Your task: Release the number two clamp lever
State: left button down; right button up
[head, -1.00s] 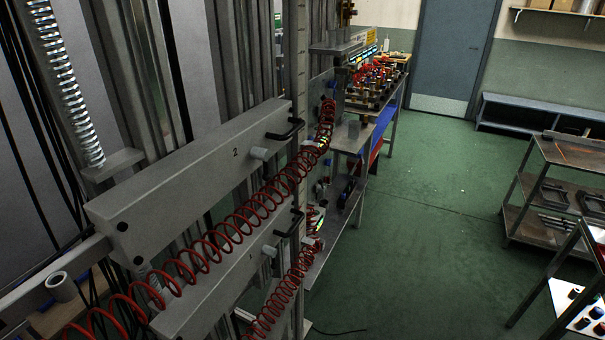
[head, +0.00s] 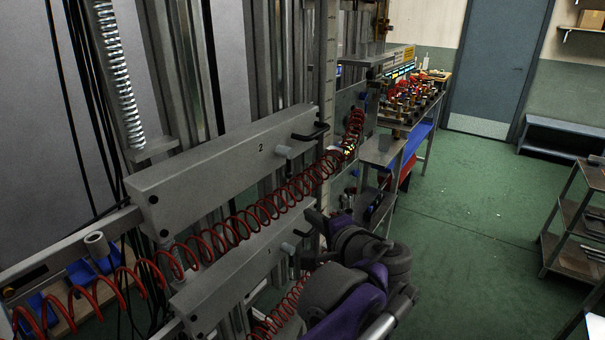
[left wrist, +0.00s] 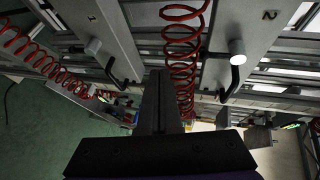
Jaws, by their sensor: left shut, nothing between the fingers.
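The number two clamp is a grey beam (head: 220,160) marked 2, with a black bent lever (head: 311,132) and a grey round hub (head: 285,151) at its far end. In the left wrist view the lever (left wrist: 232,82) hangs from its pale hub (left wrist: 237,52), at right. My left gripper (head: 315,217) is below this lever in the head view, beside the lower beam's end. In the left wrist view its shut, empty fingers (left wrist: 158,80) sit between the two levers, apart from the number two lever. My right gripper is not in view.
A lower beam (head: 235,260) marked 1 has its own lever (left wrist: 111,72), near my left gripper. Red coiled hoses (head: 240,224) run across the beams. A bench with fittings (head: 410,95) stands behind.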

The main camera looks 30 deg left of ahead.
pick_arm(q)
jog(key=w+d+r+m+t+y, duration=0.1)
jog(key=w+d+r+t+y, duration=0.1)
jog(key=r, duration=0.4)
jog(key=shift+w+d+r, duration=0.4)
jog(key=shift+w+d, duration=0.05)
jog(key=shift+w, duration=0.65)
jog(key=w+a, duration=0.2)
jog(key=a, duration=0.7)
jog(key=shift+a+p, duration=0.2)
jog(key=shift+p, duration=0.2)
